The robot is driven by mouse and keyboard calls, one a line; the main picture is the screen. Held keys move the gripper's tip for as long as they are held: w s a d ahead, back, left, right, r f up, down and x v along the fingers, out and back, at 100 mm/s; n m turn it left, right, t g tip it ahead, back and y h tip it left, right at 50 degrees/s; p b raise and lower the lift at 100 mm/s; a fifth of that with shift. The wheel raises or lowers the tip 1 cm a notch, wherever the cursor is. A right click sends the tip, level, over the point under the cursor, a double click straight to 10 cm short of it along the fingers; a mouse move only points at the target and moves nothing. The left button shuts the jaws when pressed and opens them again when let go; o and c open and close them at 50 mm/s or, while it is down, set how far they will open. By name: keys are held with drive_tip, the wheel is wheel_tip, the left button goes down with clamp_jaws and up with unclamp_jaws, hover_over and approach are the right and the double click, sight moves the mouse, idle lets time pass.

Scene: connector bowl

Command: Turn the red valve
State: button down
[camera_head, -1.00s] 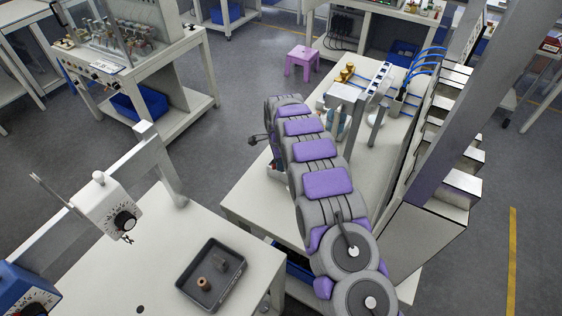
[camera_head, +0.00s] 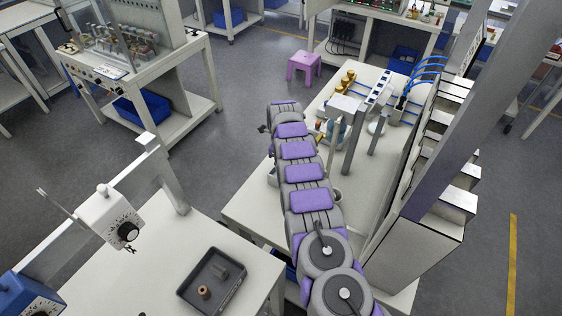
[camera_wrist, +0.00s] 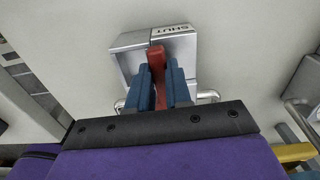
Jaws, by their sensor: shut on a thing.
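The red valve (camera_wrist: 156,58) shows in the wrist view as a red lever in front of a silver metal block marked "SHUT". My gripper (camera_wrist: 160,85) is shut on the lever, with one blue finger on each side of it. The lever's upper end sticks out above the fingers, and its lower part runs down between them. In the head view my arm stretches away over the right-hand white table, and the gripper and valve cannot be made out there.
A dark tray (camera_head: 212,281) with small parts lies on the near white table (camera_head: 140,265). Metal posts and brass fittings (camera_head: 347,78) stand right of my arm on the far table. A tall panel rises on the right. A purple stool (camera_head: 304,65) stands on the floor behind.

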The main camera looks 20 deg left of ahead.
drive_tip(key=shift+w+a+r, duration=0.1)
drive_tip(key=shift+w, duration=0.15)
idle(0.3)
drive_tip(key=c, duration=1)
unclamp_jaws()
drive_tip(key=shift+a, duration=0.1)
drive_tip(key=shift+c, duration=0.2)
drive_tip(key=shift+r, duration=0.25)
wheel_tip(320, 180, up, 17)
drive_tip(key=p, duration=0.5)
drive_tip(key=shift+w+f+p, duration=0.15)
drive_tip(key=shift+p, duration=0.25)
drive_tip(key=shift+a+f, duration=0.1)
